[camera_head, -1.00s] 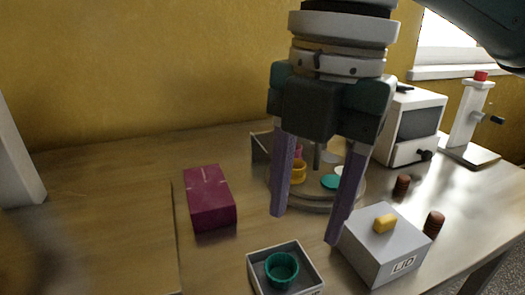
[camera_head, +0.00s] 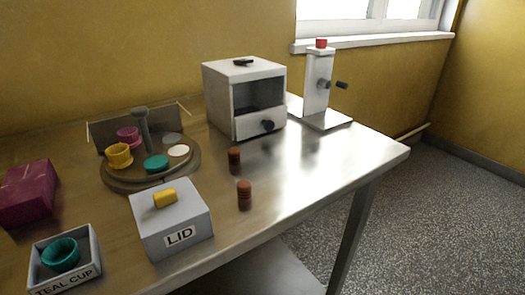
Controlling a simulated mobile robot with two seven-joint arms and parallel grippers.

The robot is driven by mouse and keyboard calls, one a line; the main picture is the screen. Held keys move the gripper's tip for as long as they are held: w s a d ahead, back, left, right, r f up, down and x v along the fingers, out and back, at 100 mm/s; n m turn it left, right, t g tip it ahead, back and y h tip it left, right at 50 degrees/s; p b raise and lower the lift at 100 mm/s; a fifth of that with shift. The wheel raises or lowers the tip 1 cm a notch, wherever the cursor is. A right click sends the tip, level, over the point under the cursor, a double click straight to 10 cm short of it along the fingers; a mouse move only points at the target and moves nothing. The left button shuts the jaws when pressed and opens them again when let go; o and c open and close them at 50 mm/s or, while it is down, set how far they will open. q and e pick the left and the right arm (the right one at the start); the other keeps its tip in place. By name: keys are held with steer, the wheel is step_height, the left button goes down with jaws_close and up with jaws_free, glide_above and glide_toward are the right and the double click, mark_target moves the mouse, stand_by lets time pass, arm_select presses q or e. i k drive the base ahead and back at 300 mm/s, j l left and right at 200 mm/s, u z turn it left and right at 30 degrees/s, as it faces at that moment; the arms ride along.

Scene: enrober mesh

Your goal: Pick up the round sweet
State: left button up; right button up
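I cannot clearly make out a thing that is surely the round sweet. Two small brown ribbed cylinders stand upright on the table: one (camera_head: 234,160) is near the round tray, and the other (camera_head: 244,195) is closer to the front edge, right of the grey lid box. The round tray (camera_head: 113,181) holds a yellow cup (camera_head: 119,156), a pink cup (camera_head: 128,136), a teal disc (camera_head: 156,164), a white disc (camera_head: 178,151) and a grey disc (camera_head: 172,138) around a grey post (camera_head: 142,130). Neither of my grippers is in view.
A grey box marked LID (camera_head: 172,232) has a yellow knob. An open box marked TEAL CUP (camera_head: 91,248) holds a teal cup (camera_head: 60,255). A magenta box (camera_head: 28,195) is at left. A white cabinet (camera_head: 219,95) and a red-topped stand (camera_head: 317,88) are behind. The right table top is clear.

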mark_target(244, 192)
steer(key=i+l+u, duration=0.15)
steer(key=u, duration=0.25)
steer(key=i+l+u, duration=0.15)
steer(key=l+u, duration=0.2)
steer(key=i+l+u, duration=0.1)
steer(key=l+u, duration=0.5)
steer(key=u, duration=0.2)
steer(key=i, duration=0.05)
